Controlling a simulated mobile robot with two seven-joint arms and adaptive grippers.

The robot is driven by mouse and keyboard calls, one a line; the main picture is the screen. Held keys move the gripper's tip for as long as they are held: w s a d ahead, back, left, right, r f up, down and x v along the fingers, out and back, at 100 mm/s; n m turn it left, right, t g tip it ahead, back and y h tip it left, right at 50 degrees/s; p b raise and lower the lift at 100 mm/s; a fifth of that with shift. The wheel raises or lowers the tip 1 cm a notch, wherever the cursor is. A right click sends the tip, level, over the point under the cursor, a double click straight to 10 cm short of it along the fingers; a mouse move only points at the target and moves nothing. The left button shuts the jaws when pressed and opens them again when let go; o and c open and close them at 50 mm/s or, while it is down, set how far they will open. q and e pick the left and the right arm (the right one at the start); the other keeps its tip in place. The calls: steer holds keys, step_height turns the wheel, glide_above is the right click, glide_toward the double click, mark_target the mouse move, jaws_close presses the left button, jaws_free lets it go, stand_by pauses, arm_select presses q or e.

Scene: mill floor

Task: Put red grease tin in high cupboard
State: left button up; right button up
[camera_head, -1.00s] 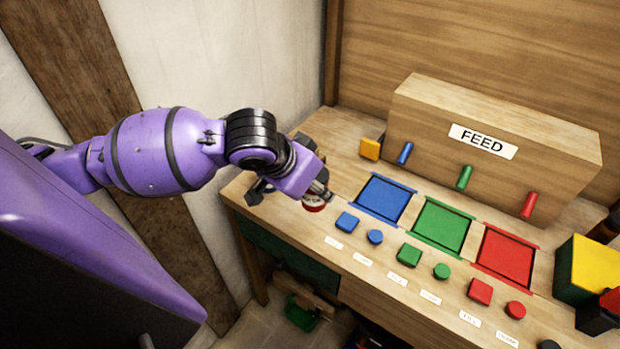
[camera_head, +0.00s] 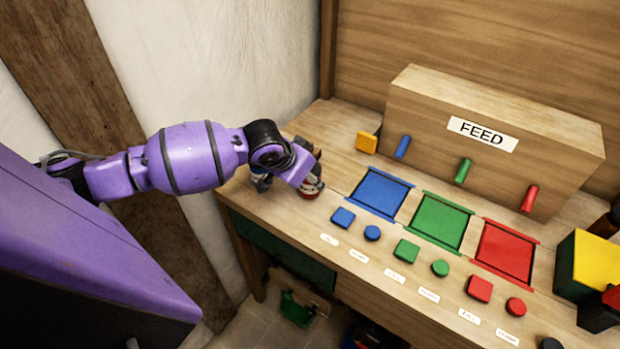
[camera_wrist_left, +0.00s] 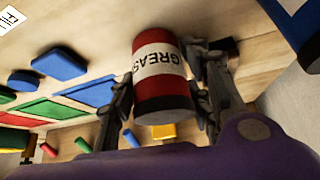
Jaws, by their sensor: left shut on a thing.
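The red grease tin (camera_wrist_left: 158,75) has a white label reading GREASE and dark rims. It stands between the two dark fingers of my left gripper (camera_wrist_left: 165,95) in the left wrist view, and the gripper is shut on it. In the head view, the tin (camera_head: 312,189) shows partly beyond my left gripper (camera_head: 308,172), at the left end of the wooden bench. I cannot tell whether its base touches the bench. No high cupboard can be made out. My right gripper is out of view.
A blue tin (camera_head: 260,179) stands left of the hand, partly hidden. The wooden bench (camera_head: 320,125) holds blue (camera_head: 380,191), green (camera_head: 439,222) and red (camera_head: 506,252) panels with buttons. The FEED box (camera_head: 490,125) stands behind them. A yellow-green block (camera_head: 590,262) is at right.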

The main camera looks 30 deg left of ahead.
arm_select(q)
steer(key=shift+f, duration=0.15)
steer(key=shift+f, duration=0.1)
steer(key=o, duration=1.4)
